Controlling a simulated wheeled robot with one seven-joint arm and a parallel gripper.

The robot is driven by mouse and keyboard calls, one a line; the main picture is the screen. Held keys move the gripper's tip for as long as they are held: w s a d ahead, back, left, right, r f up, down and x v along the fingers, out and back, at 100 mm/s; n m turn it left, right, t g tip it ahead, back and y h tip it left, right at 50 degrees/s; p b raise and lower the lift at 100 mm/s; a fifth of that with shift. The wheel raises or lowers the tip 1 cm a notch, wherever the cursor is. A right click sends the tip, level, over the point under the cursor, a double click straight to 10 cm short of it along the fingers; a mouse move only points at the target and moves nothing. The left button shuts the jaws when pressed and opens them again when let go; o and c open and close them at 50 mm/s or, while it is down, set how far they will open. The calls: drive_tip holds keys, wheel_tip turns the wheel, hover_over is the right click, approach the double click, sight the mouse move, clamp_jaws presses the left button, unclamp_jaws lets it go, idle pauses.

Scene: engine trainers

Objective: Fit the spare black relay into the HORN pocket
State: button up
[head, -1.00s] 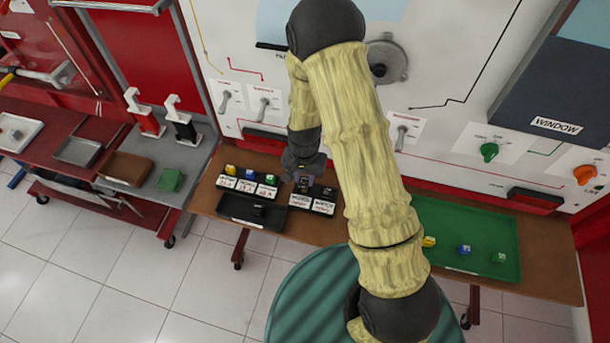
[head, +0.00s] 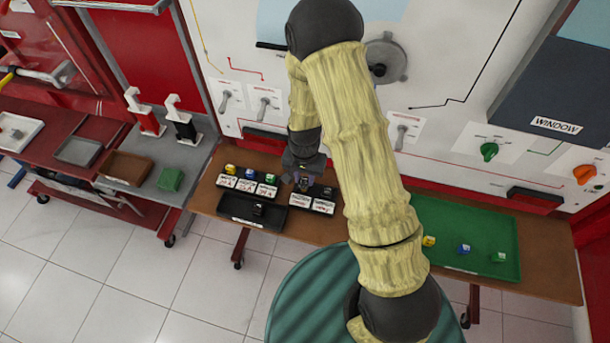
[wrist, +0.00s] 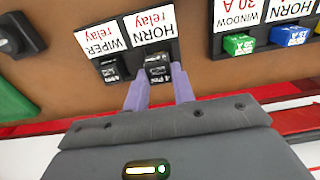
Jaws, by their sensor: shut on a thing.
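The black relay (wrist: 157,66) is between the two purple fingers of my gripper (wrist: 158,78) in the wrist view. It is at the HORN pocket, beside the "HORN relay" label (wrist: 150,36). Whether it is fully seated cannot be told. My gripper (head: 303,181) is shut on it, and the fingers hide its sides. Another black relay (wrist: 109,69) stands in the neighbouring WIPER pocket, by the "WIPER relay" label (wrist: 103,40). In the head view the HORN label (head: 299,199) lies just in front of my gripper.
A black tray (head: 232,213) with a dark block (head: 258,208) lies in front. A green tray (head: 490,225) lies to the right. The panel wall stands close behind.

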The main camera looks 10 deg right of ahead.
drive_tip(key=shift+w+f+b, duration=0.1)
drive_tip(key=shift+f+b, duration=0.4)
drive_tip(key=shift+f, duration=0.35)
idle(0.8)
drive_tip(key=shift+a+f, duration=0.1)
drive_tip(key=shift+f, duration=0.1)
drive_tip(key=shift+f, duration=0.1)
idle(0.4)
drive_tip(key=o, duration=1.5)
